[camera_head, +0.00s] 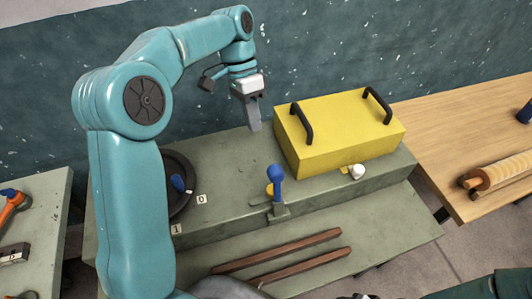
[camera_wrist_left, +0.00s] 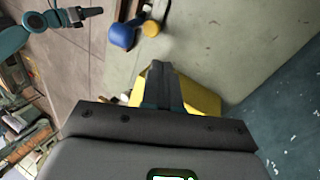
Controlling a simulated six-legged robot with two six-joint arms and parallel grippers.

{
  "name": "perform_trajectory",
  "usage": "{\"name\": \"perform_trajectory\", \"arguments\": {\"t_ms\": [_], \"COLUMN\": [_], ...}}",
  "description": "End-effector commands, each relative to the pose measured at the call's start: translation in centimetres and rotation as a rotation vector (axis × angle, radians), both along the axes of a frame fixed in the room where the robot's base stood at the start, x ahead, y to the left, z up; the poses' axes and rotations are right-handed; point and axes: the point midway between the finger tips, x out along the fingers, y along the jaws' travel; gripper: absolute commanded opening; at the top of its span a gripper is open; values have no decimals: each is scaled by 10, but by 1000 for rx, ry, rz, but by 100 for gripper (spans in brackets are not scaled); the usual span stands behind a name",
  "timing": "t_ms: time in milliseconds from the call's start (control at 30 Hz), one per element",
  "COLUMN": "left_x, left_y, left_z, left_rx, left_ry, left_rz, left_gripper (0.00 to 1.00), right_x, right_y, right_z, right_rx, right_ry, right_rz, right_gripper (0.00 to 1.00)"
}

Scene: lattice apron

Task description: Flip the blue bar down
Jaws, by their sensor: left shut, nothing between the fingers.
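The blue bar (camera_head: 276,175) stands upright on a small grey bracket at the front edge of the grey-green bench, with a yellow knob (camera_head: 269,190) beside it. In the left wrist view the blue bar's rounded end (camera_wrist_left: 122,36) shows near the top, next to the yellow knob (camera_wrist_left: 150,28). My left gripper (camera_head: 254,127) is shut and empty, pointing down above the bench, behind and a little left of the bar and apart from it. In the left wrist view its fingers (camera_wrist_left: 167,85) are together. My right gripper (camera_wrist_left: 90,13) shows small at the upper left there; its jaws are unclear.
A yellow box (camera_head: 340,135) with two black handles stands right of my left gripper. A dark dial with a blue handle (camera_head: 179,184) is at left, near tags 0 and 1. Two brown rails (camera_head: 280,250) lie on the lower step. A wooden table (camera_head: 450,125) is at right.

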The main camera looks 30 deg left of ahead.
Motion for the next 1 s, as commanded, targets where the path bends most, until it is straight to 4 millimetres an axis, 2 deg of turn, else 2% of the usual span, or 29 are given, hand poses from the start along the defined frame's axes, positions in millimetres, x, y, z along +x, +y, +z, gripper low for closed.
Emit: {"name": "perform_trajectory", "arguments": {"t_ms": [33,300,600,1000], "left_x": [-3,-14,-32,-34], "left_y": [-4,-21,-52,-55], "left_z": [-11,-63,-60,-61], "left_rx": [0,0,0,0], "left_ry": [5,5,-1,0], "left_rz": [-1,-1,-2,0], "left_gripper": [0,0,0,0], "right_x": [0,0,0,0], "right_y": [0,0,0,0], "right_z": [-1,2,12,12], "right_rx": [0,0,0,0], "right_ry": [0,0,0,0], "right_rz": [0,0,0,0], "right_gripper": [57,57,57,57]}}
